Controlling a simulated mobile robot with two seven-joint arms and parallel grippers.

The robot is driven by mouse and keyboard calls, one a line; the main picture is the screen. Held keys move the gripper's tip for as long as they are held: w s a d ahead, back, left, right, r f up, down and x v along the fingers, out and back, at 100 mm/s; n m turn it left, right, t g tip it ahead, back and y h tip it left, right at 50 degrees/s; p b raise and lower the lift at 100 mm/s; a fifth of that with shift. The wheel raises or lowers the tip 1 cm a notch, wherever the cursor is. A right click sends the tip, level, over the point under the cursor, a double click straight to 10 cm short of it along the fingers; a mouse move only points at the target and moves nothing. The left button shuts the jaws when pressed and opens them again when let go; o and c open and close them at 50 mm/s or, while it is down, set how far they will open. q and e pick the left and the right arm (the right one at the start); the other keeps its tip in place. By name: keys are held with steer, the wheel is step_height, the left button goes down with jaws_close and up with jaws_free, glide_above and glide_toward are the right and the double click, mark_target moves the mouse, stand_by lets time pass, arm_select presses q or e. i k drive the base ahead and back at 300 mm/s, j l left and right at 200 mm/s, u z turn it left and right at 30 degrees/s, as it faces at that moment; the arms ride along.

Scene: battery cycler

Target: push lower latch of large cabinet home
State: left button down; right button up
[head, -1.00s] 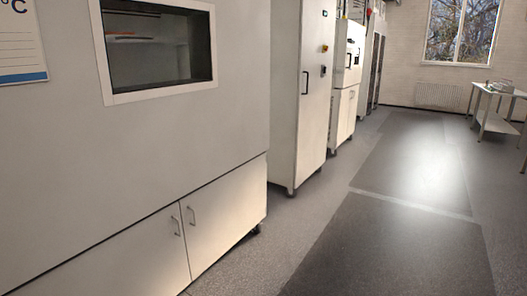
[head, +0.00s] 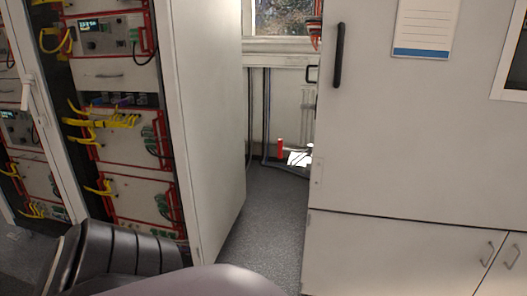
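A large pale grey cabinet (head: 420,150) fills the right side of the head view. Its big door carries a vertical black handle (head: 338,56) near the left edge. Neither gripper is in view. A dark ribbed part and a pale rounded part at the bottom seem to be my own arm.
An open rack (head: 120,140) with red-framed units and yellow cables stands at left, beside a tall grey side panel (head: 205,120). A narrow floor gap (head: 262,220) separates it from the cabinet. A red object (head: 280,147) stands at its far end, below a window (head: 283,18).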

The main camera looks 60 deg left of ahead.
mark_target(281, 149)
steer(key=u, duration=1.9)
